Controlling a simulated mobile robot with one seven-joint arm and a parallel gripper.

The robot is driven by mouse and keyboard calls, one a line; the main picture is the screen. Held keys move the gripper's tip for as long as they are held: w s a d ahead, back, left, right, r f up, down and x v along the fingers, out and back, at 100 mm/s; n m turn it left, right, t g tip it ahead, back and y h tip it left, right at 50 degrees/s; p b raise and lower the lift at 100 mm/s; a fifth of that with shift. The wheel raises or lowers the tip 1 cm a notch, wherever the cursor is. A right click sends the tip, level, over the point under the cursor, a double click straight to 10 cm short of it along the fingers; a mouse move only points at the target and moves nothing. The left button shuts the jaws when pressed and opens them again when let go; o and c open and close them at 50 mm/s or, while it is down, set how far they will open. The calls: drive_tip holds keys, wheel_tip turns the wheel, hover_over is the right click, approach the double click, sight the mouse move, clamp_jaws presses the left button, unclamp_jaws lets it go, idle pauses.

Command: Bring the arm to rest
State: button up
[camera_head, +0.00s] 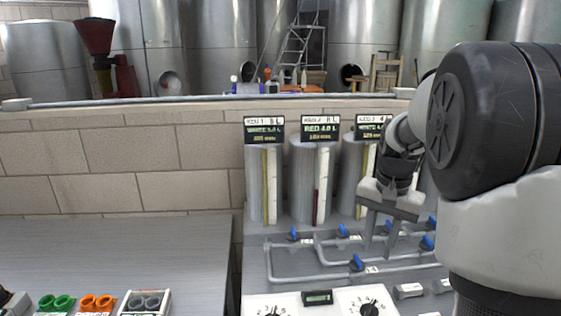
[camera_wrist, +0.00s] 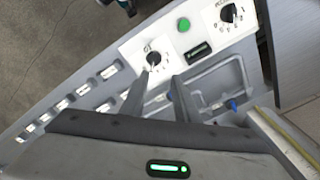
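My gripper (camera_head: 380,251) hangs from my arm at the right of the head view, fingers pointing down over the grey pipe panel (camera_head: 283,262). A gap shows between its two fingers and nothing is held there. In the wrist view my gripper (camera_wrist: 160,77) also shows its fingers apart, near a black dial (camera_wrist: 153,58) on a white plate. Whether a fingertip touches anything is hard to tell. My arm hides the right part of the panel.
Several blue valve handles (camera_head: 357,262) stand on the pipes. Behind them rise grey cylinders (camera_head: 307,180) with display signs (camera_head: 320,130). A control box (camera_head: 317,297) with dials is at the front. A grey tabletop (camera_head: 110,255) at left is mostly clear, with coloured rings (camera_head: 97,302) in front.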

drive_tip(key=s+a+r+n+t+p, duration=0.2)
drive_tip(key=s+a+r, duration=0.4)
drive_tip(key=s, duration=0.4)
drive_tip(key=s+a+r+n+t+p, duration=0.2)
drive_tip(key=s+a+r+n+p, duration=0.3)
drive_tip(key=s+r, duration=0.4)
drive_tip(key=shift+s+a+n+t, duration=0.3)
drive_tip(key=shift+s+a+t, duration=0.1)
drive_tip(key=shift+s, duration=0.5)
